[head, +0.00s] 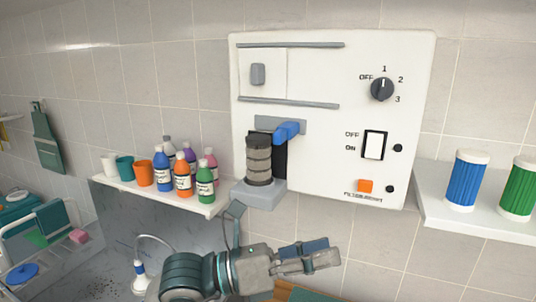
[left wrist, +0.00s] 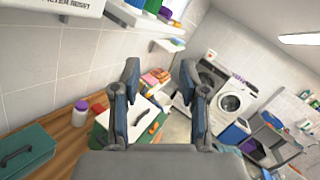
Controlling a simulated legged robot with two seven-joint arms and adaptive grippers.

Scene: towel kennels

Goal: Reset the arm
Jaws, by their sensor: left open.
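My left gripper (head: 328,254) is in the lower middle of the head view, below the white wall panel (head: 320,130) and apart from it. Its fingers point right. In the left wrist view the gripper (left wrist: 159,78) has its two fingers spread apart, with nothing between them. A grey ribbed cylinder (head: 259,160) stands upright on a grey holder in the panel, under a blue lever (head: 287,130). My right gripper is not in view.
A shelf (head: 205,207) with cups and several bottles is at the left. Another shelf (head: 490,221) holds a blue canister (head: 466,180) and a green canister (head: 521,190). The left wrist view shows a green case (left wrist: 25,150) and washing machines (left wrist: 228,103).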

